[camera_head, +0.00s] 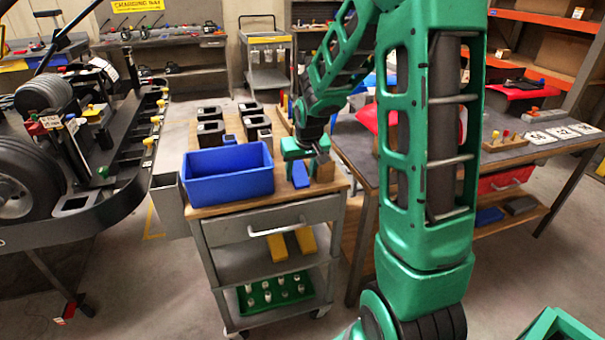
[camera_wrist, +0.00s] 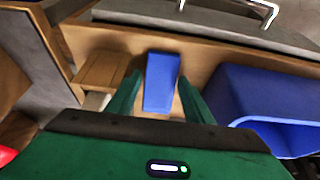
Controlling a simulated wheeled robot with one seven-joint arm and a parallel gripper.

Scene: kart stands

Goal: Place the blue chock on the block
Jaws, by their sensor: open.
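The blue chock (camera_head: 300,174) lies on the wooden top of the cart, just right of the blue bin; it also shows in the wrist view (camera_wrist: 161,82). The wooden block (camera_head: 325,171) stands right of the chock near the cart's right edge, and in the wrist view (camera_wrist: 102,72) it is left of the chock. My gripper (camera_head: 306,155) is open over this part of the cart. In the wrist view its two fingers (camera_wrist: 160,90) appear on either side of the chock, with gaps; their height relative to it is unclear. Nothing is held.
The blue bin (camera_head: 228,188) fills the cart's front left and is close to my gripper. Several black holders (camera_head: 210,133) stand behind it. The cart's drawer (camera_head: 270,229) is shut. A workbench (camera_head: 520,147) stands at right, and a kart (camera_head: 70,190) on a stand at left.

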